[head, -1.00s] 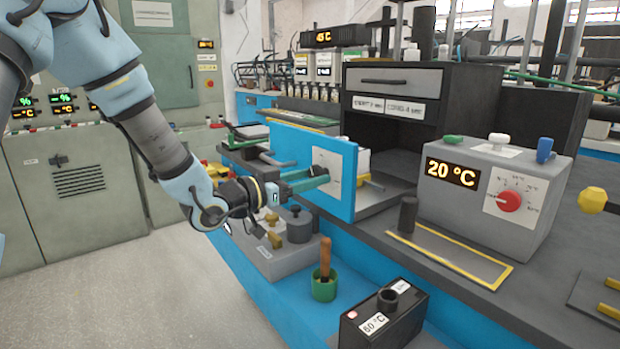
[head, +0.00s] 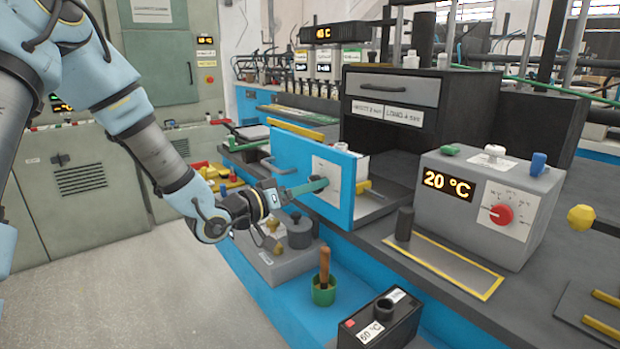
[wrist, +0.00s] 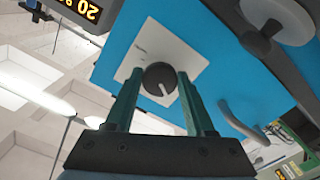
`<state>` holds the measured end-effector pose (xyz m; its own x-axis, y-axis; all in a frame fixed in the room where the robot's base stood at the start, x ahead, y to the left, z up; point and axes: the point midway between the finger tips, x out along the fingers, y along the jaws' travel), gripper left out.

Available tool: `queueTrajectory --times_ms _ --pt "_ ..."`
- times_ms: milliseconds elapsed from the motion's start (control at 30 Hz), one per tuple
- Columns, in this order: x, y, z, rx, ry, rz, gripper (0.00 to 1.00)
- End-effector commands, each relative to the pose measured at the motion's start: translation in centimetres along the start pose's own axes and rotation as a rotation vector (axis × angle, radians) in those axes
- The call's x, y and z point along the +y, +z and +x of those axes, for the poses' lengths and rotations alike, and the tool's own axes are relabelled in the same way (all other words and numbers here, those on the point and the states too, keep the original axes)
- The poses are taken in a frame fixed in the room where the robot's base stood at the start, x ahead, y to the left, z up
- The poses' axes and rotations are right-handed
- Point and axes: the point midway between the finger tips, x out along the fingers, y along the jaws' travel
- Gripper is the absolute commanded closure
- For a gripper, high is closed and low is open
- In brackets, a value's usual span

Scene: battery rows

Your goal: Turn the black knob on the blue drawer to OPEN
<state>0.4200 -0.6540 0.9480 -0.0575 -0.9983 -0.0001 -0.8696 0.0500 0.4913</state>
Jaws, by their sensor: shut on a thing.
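The blue drawer (head: 287,163) stands pulled out of the black cabinet, with a white plate (head: 330,175) on its front. In the wrist view, the black knob (wrist: 160,79) sits on the white plate (wrist: 185,52), and a white pointer mark shows on it. My gripper (head: 326,184) reaches the plate from the left in the head view. In the wrist view, its teal fingers (wrist: 157,84) are shut on the knob, one on each side. I cannot read the plate's lettering.
The drawer's grey handle (head: 280,166) is left of my gripper. Below are a dark grey cylinder weight (head: 300,232), a green cup with a wooden handle (head: 324,291) and a black 60 °C block (head: 378,325). A grey box with a red dial (head: 502,214) stands right.

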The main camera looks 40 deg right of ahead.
Motion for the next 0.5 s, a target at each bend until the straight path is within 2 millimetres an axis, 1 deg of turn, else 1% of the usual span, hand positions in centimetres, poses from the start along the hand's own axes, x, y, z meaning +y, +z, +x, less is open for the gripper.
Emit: queueTrajectory --times_ms 33,200,500 --pt "0.17 -0.36 -0.03 0.0 -0.001 -0.047 1.0" --pt "0.21 -0.37 -0.02 0.001 0.0 -0.2 1.0" --pt "0.17 -0.26 -0.01 0.001 0.0 -0.416 1.0"
